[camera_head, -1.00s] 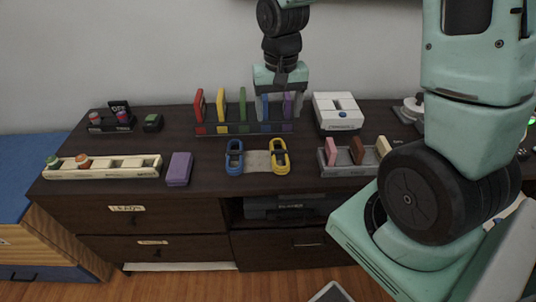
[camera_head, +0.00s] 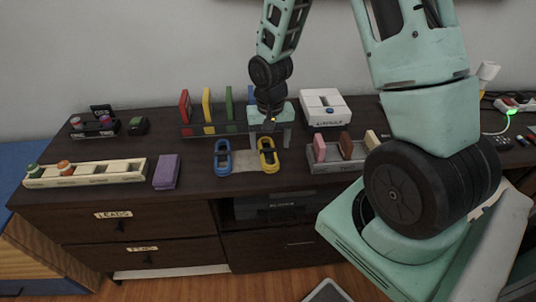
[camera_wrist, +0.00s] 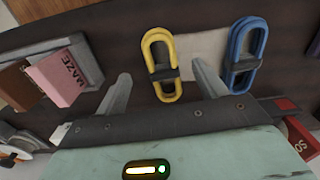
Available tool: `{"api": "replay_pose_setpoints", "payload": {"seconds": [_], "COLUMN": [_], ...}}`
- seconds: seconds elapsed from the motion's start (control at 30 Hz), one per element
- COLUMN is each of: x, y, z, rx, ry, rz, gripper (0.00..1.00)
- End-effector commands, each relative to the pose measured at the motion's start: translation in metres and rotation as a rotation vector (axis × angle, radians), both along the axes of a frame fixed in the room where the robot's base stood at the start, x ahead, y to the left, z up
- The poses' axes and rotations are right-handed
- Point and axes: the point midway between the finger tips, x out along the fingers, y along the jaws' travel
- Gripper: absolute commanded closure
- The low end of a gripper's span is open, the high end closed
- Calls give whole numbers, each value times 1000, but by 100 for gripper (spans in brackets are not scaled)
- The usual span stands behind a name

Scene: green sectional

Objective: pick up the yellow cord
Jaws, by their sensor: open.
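The yellow cord (camera_head: 267,158) is a coiled loop with a dark band at its middle, lying on the dark cabinet top at the right end of a pale mat (camera_head: 244,160). In the wrist view the yellow cord (camera_wrist: 149,50) appears between and ahead of my two fingers. My gripper (camera_head: 272,140) is just behind the cord in the head view, pointing down, open and empty. In the wrist view my gripper (camera_wrist: 162,72) has its fingers spread to either side of the cord. I cannot tell whether they touch it.
A blue cord (camera_head: 222,158) lies at the mat's left end. A rack of coloured upright pieces (camera_head: 208,130) stands behind, and a grey tray with blocks (camera_head: 335,166) stands to the right. A white box (camera_head: 324,107) is behind right; a purple block (camera_head: 166,172) is left.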

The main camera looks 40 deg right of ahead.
Motion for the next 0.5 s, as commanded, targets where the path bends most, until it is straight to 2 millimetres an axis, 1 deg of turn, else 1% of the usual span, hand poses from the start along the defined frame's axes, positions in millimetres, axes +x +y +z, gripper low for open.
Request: {"api": "replay_pose_setpoints", "payload": {"seconds": [0.17, 0.4, 0.5], "x": [0, -1, -1], "y": [1, 1, 1], "z": [-11, -46, -54], "rx": [1, 0, 0], "ry": [1, 2, 1], "rz": [1, 2, 1], "gripper": [29, 29, 29]}}
